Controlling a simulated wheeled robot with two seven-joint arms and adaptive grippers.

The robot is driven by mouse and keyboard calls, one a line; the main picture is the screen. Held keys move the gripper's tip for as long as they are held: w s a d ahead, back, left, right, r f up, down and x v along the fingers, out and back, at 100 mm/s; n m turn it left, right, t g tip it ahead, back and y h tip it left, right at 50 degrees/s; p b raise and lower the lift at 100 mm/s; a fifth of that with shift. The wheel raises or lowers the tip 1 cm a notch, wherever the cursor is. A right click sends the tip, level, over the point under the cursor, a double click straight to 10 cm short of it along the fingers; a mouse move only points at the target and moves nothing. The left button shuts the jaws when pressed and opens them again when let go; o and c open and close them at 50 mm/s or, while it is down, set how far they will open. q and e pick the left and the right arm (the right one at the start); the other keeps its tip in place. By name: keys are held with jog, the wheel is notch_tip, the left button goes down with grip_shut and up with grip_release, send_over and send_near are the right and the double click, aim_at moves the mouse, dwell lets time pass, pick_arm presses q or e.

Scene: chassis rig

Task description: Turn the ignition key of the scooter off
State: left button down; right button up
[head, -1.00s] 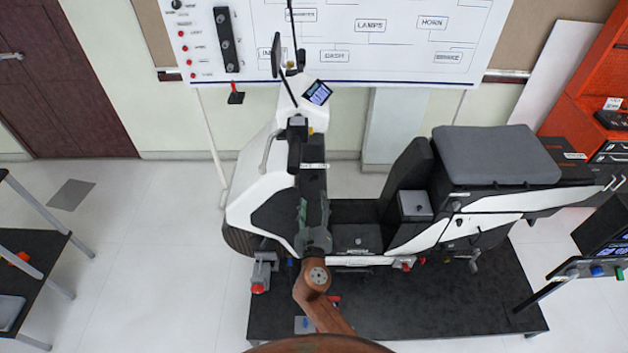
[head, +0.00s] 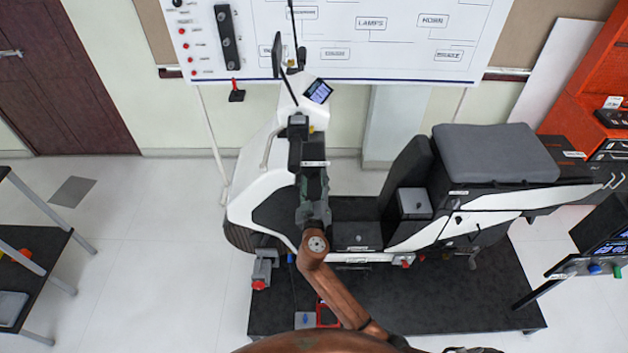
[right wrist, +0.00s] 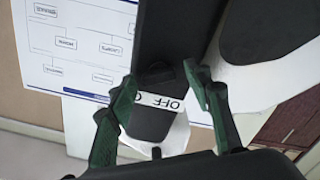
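The white and black scooter (head: 262,190) stands side-on in the head view. A white label (head: 314,163) sits on its black front part below the handlebar. The ignition key cannot be made out clearly; the view near the label is partly blocked by my gripper. My right gripper (head: 313,180) is at this front part, just below the label. In the right wrist view its green-padded fingers (right wrist: 160,85) are apart, one on each side of the label. My left gripper is out of view.
The scooter stands on a black platform (head: 430,295). A wall board (head: 390,50) with labelled boxes hangs behind. A dark shelf table (head: 40,270) is at left, a screen stand (head: 590,262) at right.

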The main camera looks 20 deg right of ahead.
jog(key=c, duration=1.1)
jog(key=shift+n, duration=1.3)
jog(key=n, duration=0.2)
jog(key=shift+a+n, duration=0.1)
jog(key=shift+n, duration=0.2)
jog(key=n+p, duration=0.1)
jog(key=n, duration=0.2)
jog(key=shift+n, duration=0.3)
jog(key=shift+f+n+p, duration=0.15)
jog(key=shift+n+p, duration=0.55)
jog(key=shift+n, duration=0.8)
